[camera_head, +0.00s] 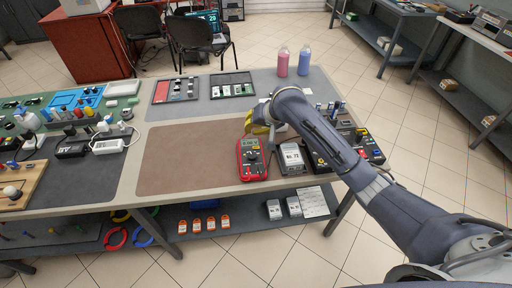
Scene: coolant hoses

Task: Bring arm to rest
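My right arm comes in from the right and reaches over the table (185,128). My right gripper (257,124) is at its far end, above the table, just behind a red multimeter (253,160). A yellow part shows at the gripper, and its fingers are mostly hidden by the arm, so I cannot tell whether they are open or shut. My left gripper is not in view. A pink bottle (283,62) and a blue bottle (304,62) stand upright at the table's back right.
A grey box (291,160) stands right of the multimeter. Dark cases (370,147) lie beneath and beside the arm. Coloured rings (115,238) are on the lower shelf.

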